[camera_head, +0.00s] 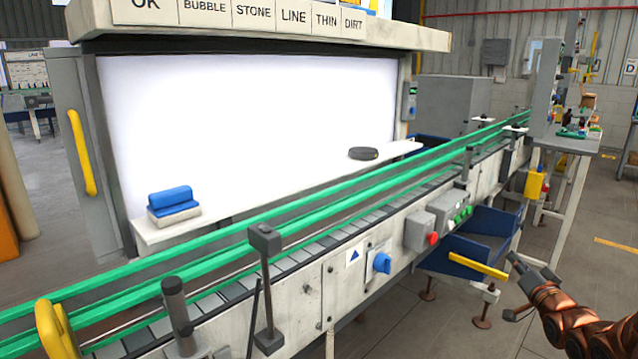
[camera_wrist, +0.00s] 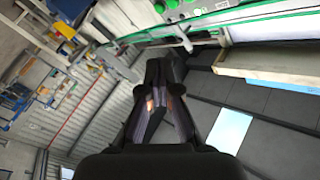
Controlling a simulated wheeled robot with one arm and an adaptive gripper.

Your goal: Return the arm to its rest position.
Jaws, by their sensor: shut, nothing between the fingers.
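My gripper (camera_head: 529,279) is at the lower right of the head view, at the end of my copper-coloured arm. It is beside the conveyor's near side, close to the blue bin (camera_head: 487,238) with the yellow front edge. In the wrist view my gripper (camera_wrist: 161,66) points away from the camera with its dark fingers together. Nothing shows between the fingers. I cannot tell from the head view whether it touches the bin, but it appears apart from it.
The conveyor (camera_head: 285,268) with green rails runs from lower left to upper right. A lit white panel (camera_head: 250,130) stands behind it, with blue and grey blocks (camera_head: 174,203) and a dark round object (camera_head: 363,153) on its ledge. A side table (camera_head: 568,142) holds small bottles. Floor at right is clear.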

